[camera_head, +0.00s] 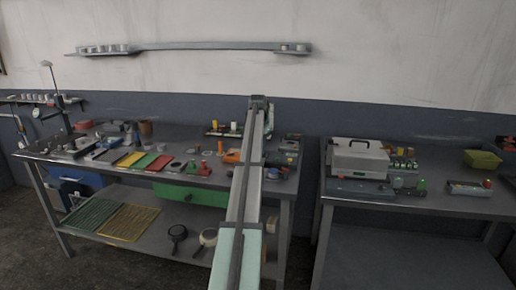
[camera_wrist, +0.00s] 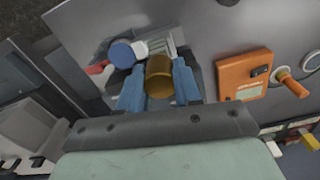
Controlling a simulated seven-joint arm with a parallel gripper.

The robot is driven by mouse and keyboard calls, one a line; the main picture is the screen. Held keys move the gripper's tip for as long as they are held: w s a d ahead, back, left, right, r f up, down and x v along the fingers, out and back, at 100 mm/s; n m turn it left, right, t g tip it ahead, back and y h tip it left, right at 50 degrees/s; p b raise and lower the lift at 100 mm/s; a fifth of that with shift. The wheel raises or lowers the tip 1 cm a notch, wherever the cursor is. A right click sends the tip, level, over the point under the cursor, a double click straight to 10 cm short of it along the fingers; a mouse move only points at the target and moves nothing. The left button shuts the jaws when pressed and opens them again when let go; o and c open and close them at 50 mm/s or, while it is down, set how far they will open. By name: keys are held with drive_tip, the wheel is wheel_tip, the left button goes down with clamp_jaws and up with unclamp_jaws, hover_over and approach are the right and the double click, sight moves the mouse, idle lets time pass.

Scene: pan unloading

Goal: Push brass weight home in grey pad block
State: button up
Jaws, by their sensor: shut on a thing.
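The brass weight (camera_wrist: 159,77) is a short brass cylinder in the wrist view. My gripper (camera_wrist: 159,84) has its two blue fingers shut on the weight, one on each side. A grey block with ridges (camera_wrist: 166,44), probably the pad block, lies just beyond the weight and is partly hidden by it and the fingers. I cannot tell whether the weight touches the block or sits in it. In the head view my arm reaches over the bench, and the gripper, weight and block cannot be made out there.
A blue round piece (camera_wrist: 121,54) and a red part (camera_wrist: 98,70) lie left of the fingers. An orange box (camera_wrist: 243,77) stands to the right, beside an orange-handled tool (camera_wrist: 290,82). The steel bench (camera_head: 120,163) is crowded; a grey case (camera_head: 359,157) stands on the right-hand table.

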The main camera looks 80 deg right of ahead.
drive_tip(key=shift+f, duration=0.65)
idle(0.5)
drive_tip(key=o, duration=1.1)
drive_tip(key=shift+o, duration=0.2)
wheel_tip(320, 180, up, 14)
drive_tip(key=shift+f, duration=0.1)
